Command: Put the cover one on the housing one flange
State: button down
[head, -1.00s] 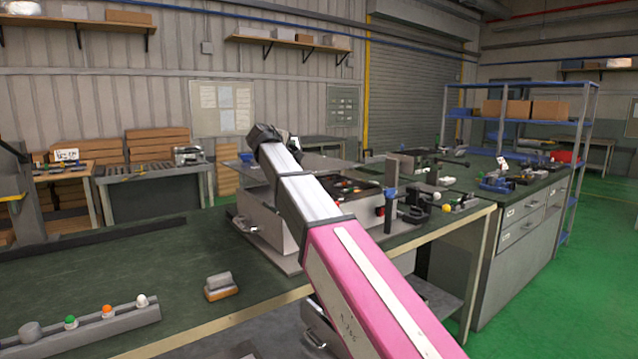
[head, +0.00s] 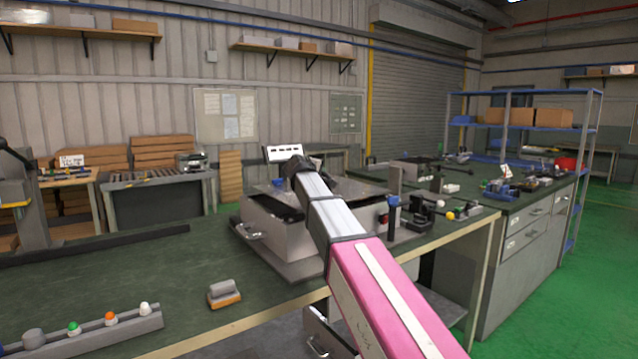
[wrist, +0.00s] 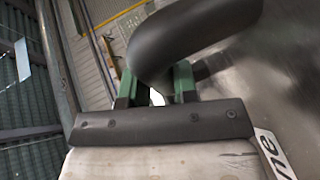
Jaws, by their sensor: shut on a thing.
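The cover one is a flat grey metal lid (head: 264,190) with a dark curved handle (wrist: 190,38). My gripper (wrist: 157,88), with green fingers, is shut on that handle. In the head view my gripper (head: 297,168) is over the lid, its fingers hidden behind my arm. The housing one (head: 268,226) is a grey box on the bench, with a metal handle on its left side. The lid lies over the box top and hides the inside. A dark band shows between lid and box; I cannot tell whether they touch all round.
A grey and orange block (head: 224,294) lies on the green bench top (head: 120,275) at front. A rail (head: 90,334) with coloured knobs is at lower left. Small fixtures (head: 420,215) stand close to the right of the housing. The bench left of the housing is mostly clear.

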jog(key=shift+f, duration=1.25)
jog(key=shift+f, duration=0.1)
jog(key=c, duration=0.9)
grip_release()
jog(key=v, duration=1.2)
jog(key=shift+s, duration=0.1)
